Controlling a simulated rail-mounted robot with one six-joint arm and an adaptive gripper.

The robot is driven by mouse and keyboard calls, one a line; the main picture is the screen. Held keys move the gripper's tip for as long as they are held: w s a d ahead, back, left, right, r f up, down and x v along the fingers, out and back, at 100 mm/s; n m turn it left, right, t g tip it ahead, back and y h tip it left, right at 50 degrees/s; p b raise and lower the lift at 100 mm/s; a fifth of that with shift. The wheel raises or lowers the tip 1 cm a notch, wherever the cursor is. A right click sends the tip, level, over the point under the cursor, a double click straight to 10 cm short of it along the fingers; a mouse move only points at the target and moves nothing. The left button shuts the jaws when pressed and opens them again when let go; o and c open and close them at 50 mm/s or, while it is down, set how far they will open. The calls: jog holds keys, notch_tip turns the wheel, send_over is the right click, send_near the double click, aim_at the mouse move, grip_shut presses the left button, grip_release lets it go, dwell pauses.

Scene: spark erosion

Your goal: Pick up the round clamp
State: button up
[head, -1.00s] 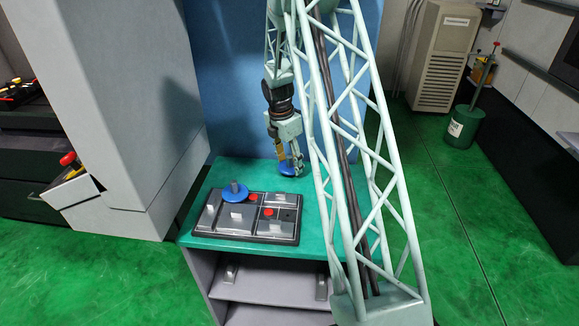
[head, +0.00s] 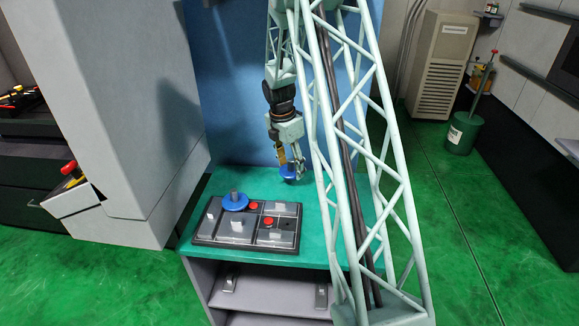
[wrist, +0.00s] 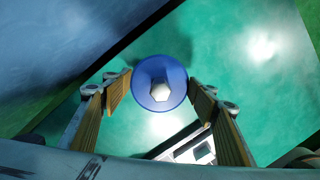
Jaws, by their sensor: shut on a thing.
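The round clamp is a blue disc with a pale hexagonal stud at its centre. In the wrist view the round clamp (wrist: 160,84) sits between the two wood-coloured fingers of my gripper (wrist: 160,90), with a fingertip at each side of its rim. In the head view my gripper (head: 291,170) points down over the back of the green table and holds the clamp (head: 287,171) just above the top. A short dark stem shows under the disc. A lattice arm link hides part of the table to the right.
A dark fixture board (head: 205,236) with grey blocks and red knobs lies at the table's front left. A second blue disc (head: 235,202) with a grey pin stands on it. The green table (head: 315,244) is bare around the board. A blue panel (head: 232,100) rises behind.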

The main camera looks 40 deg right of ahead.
jog(key=s+a, duration=0.2)
jog(key=s, duration=0.2)
jog(key=s+a+r, duration=0.1)
jog(key=s, duration=0.3)
jog(key=s+a, duration=0.2)
jog(key=s, duration=0.3)
jog(key=shift+a+r, duration=0.2)
jog(key=shift+a, duration=0.15)
jog(key=shift+a, duration=0.2)
